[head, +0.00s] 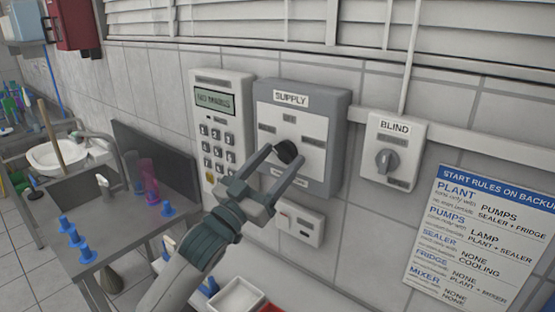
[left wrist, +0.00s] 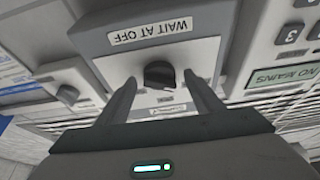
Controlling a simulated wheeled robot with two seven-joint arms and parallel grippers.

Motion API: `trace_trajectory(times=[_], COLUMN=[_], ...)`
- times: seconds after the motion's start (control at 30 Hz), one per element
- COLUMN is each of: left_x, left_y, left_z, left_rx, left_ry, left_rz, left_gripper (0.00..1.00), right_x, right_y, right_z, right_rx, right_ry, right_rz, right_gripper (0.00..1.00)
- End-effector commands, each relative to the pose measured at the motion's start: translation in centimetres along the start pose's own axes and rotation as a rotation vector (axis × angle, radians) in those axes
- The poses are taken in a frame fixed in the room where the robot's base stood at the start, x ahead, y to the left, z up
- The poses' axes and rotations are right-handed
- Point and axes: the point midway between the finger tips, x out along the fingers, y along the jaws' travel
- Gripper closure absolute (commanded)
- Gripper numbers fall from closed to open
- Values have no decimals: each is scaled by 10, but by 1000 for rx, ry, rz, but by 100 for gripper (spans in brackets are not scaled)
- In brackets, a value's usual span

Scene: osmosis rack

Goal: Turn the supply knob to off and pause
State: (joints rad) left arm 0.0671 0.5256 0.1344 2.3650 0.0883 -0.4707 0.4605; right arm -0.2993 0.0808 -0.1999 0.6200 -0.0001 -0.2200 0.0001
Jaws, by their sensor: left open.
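The grey supply box (head: 343,112) is on the tiled wall, labelled SUPPLY, with a white plate. Its black knob (head: 287,151) is on that plate; which mark it points at I cannot tell. My left gripper (head: 285,155) is open, with its two fingers reaching to either side of the knob. In the left wrist view, which is upside down, the knob (left wrist: 159,74) shows between the open fingertips (left wrist: 159,81), with a gap on both sides. A label (left wrist: 150,32) there reads WAIT AT OFF. My right gripper is not in view.
A keypad panel (head: 221,122) with a display reading NO MAINS is left of the box. The BLIND switch box (head: 392,150) is to the right, beside a rules poster (head: 470,245). A small white switch plate (head: 299,223) is below. A metal table (head: 110,240) with blue pieces stands at left.

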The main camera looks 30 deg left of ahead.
Motion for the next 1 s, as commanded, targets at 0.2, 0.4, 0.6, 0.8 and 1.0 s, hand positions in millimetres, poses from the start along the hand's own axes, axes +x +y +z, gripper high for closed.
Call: trace_trajectory(times=[0.2,0.4,0.6,0.8,1.0], left_x=[0,0,0,0,0], left_y=[0,0,0,-1,-2], left_z=[0,0,0,0,0], left_rx=[0,0,13,67,174], left_ry=[0,0,0,-1,-1], left_rz=[0,0,6,28,72], left_gripper=[56,80,80,80,80], right_x=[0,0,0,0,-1], right_y=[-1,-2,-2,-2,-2], right_z=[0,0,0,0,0], right_rx=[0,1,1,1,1], right_ry=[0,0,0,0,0], right_rz=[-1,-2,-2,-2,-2], right_gripper=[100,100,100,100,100])
